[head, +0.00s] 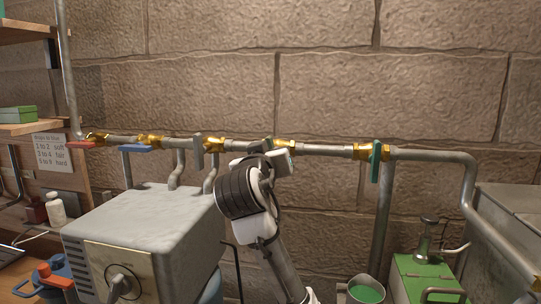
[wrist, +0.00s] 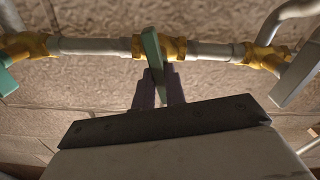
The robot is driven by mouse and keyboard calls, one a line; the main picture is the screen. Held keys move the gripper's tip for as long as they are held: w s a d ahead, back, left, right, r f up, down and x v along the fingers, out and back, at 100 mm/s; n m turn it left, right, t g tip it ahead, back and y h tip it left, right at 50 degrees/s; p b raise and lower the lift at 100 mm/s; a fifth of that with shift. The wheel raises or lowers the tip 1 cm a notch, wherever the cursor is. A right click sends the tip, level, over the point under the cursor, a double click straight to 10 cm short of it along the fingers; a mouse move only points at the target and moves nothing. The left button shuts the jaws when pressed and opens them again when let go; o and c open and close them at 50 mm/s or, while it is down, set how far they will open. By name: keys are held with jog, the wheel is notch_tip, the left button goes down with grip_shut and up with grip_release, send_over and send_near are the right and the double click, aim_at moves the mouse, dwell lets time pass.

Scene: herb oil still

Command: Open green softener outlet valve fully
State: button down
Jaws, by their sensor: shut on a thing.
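A green lever handle (wrist: 152,48) sits on a brass valve (wrist: 174,48) in the middle of the pipe in the wrist view. It points across the pipe, slightly tilted. My gripper (wrist: 161,78) is shut on the handle's lower end, with one dark finger on each side. In the head view my wrist hides most of this valve; its brass fitting (head: 285,144) shows beside it. A second, teal-green handle (head: 376,161) hangs across the pipe on another brass valve farther right. It appears at the wrist view's left edge (wrist: 6,78).
A grey handle (head: 198,151), a blue handle (head: 135,149) and a red handle (head: 81,144) sit along the pipe to the left. A grey metal box (head: 150,220) stands below left. A green can (head: 422,277) and a pot (head: 366,293) stand lower right.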

jog(key=shift+n, duration=0.4)
jog(key=shift+a+f+n, duration=0.1)
jog(key=shift+n, duration=2.25)
jog(key=shift+a+f+n, duration=0.15)
jog(key=shift+n, duration=2.15)
jog(key=shift+a+f+n, duration=0.1)
jog(key=shift+n, duration=2.55)
jog(key=c, duration=1.5)
grip_release()
jog(key=shift+o, duration=0.2)
